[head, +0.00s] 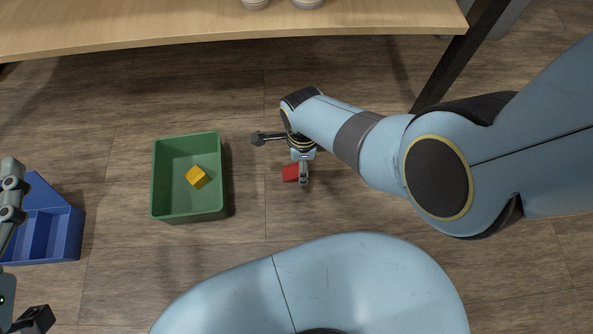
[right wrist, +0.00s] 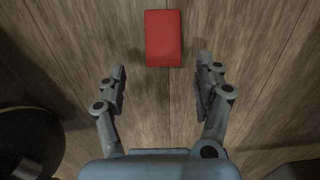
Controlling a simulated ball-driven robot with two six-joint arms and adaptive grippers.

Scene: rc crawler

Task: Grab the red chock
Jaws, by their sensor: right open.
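The red chock (head: 290,172) lies on the wooden floor, to the right of the green bin in the head view. My right gripper (head: 303,172) is directly over it there and hides part of it. In the right wrist view the red chock (right wrist: 163,38) shows whole, just beyond the fingertips and roughly centred between their lines. My right gripper (right wrist: 161,78) is open and empty, with its fingers apart. My left gripper (head: 22,322) is partly in view at the lower left edge of the head view; its jaws are not clear.
A green bin (head: 188,214) holds a yellow block (head: 197,177). A blue divided box (head: 68,236) stands at the far left. A wooden table (head: 180,28) with a dark leg is at the back. The floor between bin and chock is clear.

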